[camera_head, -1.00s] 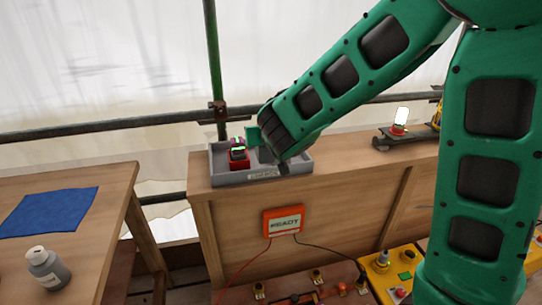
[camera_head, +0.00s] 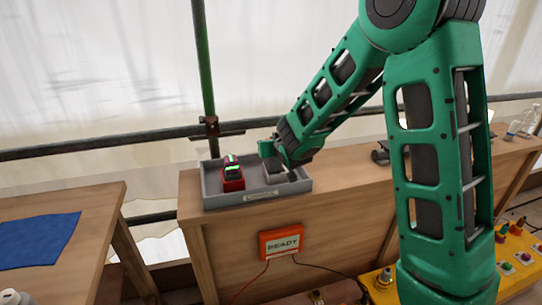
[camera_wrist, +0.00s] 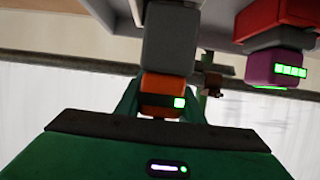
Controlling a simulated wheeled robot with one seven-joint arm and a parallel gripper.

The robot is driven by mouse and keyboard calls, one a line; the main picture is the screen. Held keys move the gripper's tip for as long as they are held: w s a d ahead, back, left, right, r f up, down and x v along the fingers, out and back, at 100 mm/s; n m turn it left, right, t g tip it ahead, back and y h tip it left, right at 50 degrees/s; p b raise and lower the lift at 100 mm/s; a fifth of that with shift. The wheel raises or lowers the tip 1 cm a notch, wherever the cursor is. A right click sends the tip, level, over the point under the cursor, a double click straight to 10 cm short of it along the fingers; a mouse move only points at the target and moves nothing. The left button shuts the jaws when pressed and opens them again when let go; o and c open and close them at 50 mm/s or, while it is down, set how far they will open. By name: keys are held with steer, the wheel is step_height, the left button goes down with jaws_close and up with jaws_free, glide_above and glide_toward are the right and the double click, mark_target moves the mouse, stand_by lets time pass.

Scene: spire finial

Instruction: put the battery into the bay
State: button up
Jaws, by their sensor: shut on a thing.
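My gripper (camera_head: 268,148) is over the right part of the grey tray (camera_head: 228,200) on the wooden bench. In the wrist view my gripper (camera_wrist: 163,103) is shut on an orange-capped battery (camera_wrist: 163,84) with one green light and a grey body. Its body lines up with a darker grey block (camera_wrist: 171,12); I cannot tell whether it is seated. That grey block (camera_head: 275,172) also shows in the head view. A second battery, purple-capped (camera_wrist: 270,70) with several green bars, stands in a red holder (camera_head: 232,182) at the tray's left. I cannot clearly identify the bay.
An orange READY box (camera_head: 281,242) with cables hangs on the bench front. A side table (camera_head: 85,255) with a blue cloth (camera_head: 38,240) stands at left. A green pole (camera_head: 204,80) and a dark rail (camera_head: 90,148) run behind the tray. A yellow panel (camera_head: 520,250) is at lower right.

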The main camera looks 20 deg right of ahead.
mark_target(273, 164)
steer(key=shift+w+d+f, duration=0.45)
steer(key=shift+w+d, duration=0.05)
steer(key=shift+d, duration=0.05)
steer(key=shift+f, duration=2)
steer(key=o, duration=1.2)
steer(key=shift+o, duration=0.2)
steer(key=shift+s+r, duration=0.1)
steer(key=v, duration=1.2)
